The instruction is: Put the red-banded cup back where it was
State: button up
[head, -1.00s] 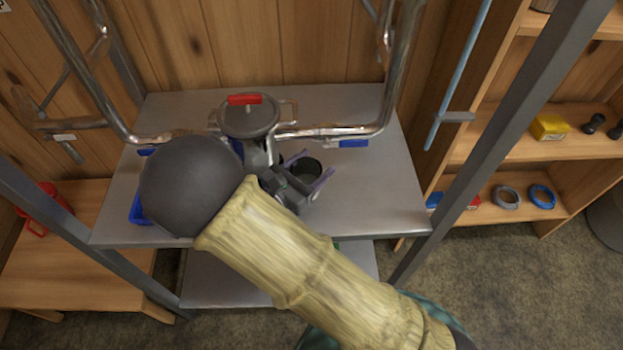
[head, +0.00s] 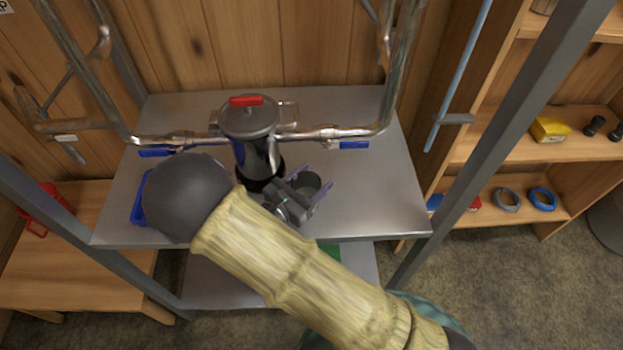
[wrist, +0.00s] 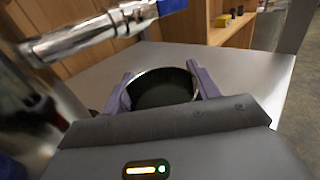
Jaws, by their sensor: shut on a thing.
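My gripper (head: 311,186) is over the metal shelf, shut on a dark cup (head: 308,181) at the right of the pot. In the wrist view the gripper's two purple fingers (wrist: 160,92) clasp the cup (wrist: 162,88) on both sides. The cup looks upright with its open mouth upward and a dark inside. No red band shows on the parts I see; its lower side is hidden by my gripper. I cannot tell whether its base touches the shelf.
A metal pot (head: 250,125) with a red-handled lid stands behind my gripper, between pipes with blue-handled valves (head: 353,145). A blue tray (head: 139,208) is at the shelf's left, partly hidden by my arm. The metal shelf (head: 385,200) is clear to the right.

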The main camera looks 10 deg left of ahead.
jog(key=shift+f, duration=0.15)
jog(key=o, duration=1.1)
jog(key=shift+w+d, duration=0.15)
jog(key=shift+o, duration=0.2)
jog(key=b+v, duration=0.1)
jog(key=v, duration=1.1)
jog(key=shift+b, duration=0.35)
